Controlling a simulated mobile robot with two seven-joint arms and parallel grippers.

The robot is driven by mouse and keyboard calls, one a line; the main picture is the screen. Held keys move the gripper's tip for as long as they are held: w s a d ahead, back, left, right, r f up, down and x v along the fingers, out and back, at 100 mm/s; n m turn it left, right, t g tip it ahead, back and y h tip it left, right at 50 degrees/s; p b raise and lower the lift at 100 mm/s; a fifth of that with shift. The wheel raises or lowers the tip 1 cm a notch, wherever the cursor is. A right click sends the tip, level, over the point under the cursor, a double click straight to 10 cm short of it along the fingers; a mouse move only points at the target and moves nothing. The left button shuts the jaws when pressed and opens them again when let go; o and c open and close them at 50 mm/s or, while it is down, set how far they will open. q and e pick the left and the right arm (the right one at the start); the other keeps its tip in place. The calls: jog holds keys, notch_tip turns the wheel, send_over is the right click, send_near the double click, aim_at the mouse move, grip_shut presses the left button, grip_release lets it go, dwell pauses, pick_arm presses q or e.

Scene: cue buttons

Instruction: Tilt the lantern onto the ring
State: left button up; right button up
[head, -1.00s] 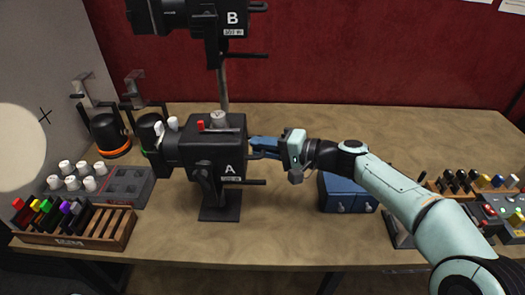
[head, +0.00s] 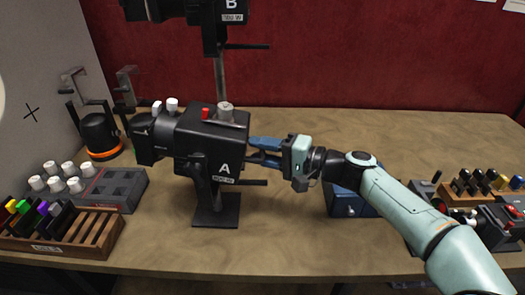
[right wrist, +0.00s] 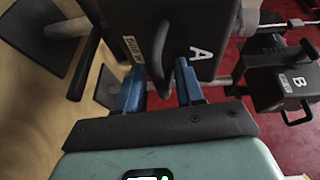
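The lantern marked A (head: 210,140) is a black stage light on a stand on the bench, its front facing the left wall. My right gripper (head: 262,151) is at the lantern's back end. A pale light spot (head: 2,95) is cut off at the left edge, left of and above a black cross (head: 31,112) on the grey wall. No ring can be made out. My left gripper is out of view.
A wooden rack (head: 75,240), a grey tray (head: 115,188) and an orange-banded black device (head: 100,135) stand left. A blue box (head: 350,200) lies under my right forearm.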

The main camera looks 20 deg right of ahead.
jog(key=shift+d, duration=0.1)
jog(key=v, duration=1.3)
jog(key=shift+s, duration=0.1)
